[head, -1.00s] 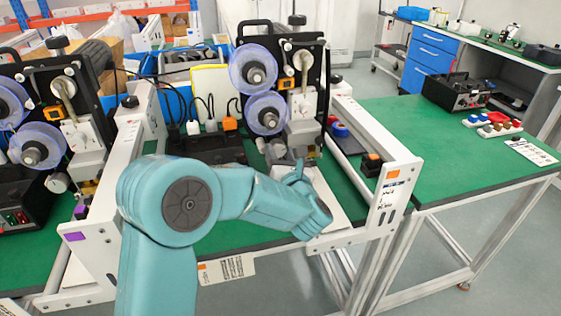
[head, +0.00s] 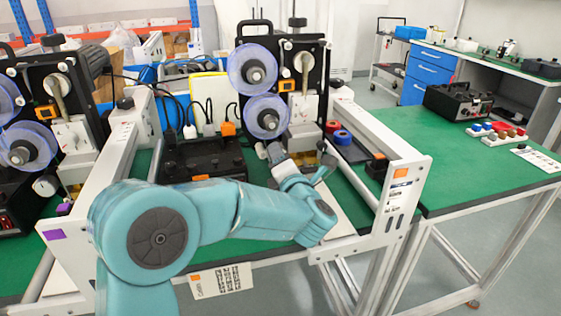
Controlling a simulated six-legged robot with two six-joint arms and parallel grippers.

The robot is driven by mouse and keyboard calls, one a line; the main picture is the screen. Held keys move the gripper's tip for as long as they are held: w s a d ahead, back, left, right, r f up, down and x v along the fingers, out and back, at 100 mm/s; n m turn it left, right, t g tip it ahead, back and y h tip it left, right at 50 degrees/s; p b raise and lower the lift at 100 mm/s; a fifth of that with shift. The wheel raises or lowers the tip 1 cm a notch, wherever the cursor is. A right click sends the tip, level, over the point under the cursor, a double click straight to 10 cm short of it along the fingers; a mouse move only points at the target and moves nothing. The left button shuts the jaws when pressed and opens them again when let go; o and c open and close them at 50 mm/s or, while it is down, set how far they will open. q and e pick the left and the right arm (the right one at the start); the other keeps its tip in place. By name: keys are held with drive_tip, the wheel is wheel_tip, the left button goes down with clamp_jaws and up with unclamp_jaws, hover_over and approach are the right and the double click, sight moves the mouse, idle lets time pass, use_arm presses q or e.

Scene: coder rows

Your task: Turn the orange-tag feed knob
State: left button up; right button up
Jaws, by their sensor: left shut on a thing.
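The coder with the orange tag (head: 400,173) on its side rail stands in the middle, with two clear-blue reels (head: 252,71). Its feed knob (head: 275,152) is low on the front, below the lower reel, and mostly hidden by my gripper. My left arm comes in from the lower left and bends back toward the coder. My left gripper (head: 279,160) is at the knob and shut on it; its fingertips are small and partly covered by the wrist. My right gripper is not in view.
Another coder with a purple tag (head: 54,235) stands at the left. A black box (head: 203,155) is left of my gripper. Red and blue rings (head: 341,137) lie right of it, inside the white side rail (head: 372,130). The green table (head: 450,165) at the right has free room.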

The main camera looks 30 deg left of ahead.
use_arm(q)
drive_tip(key=shift+m, duration=0.4)
drive_tip(key=o, duration=1)
drive_tip(key=shift+o, duration=0.2)
drive_tip(key=v, duration=1.6)
drive_tip(key=shift+d+b, duration=0.2)
drive_tip(key=shift+b, duration=0.2)
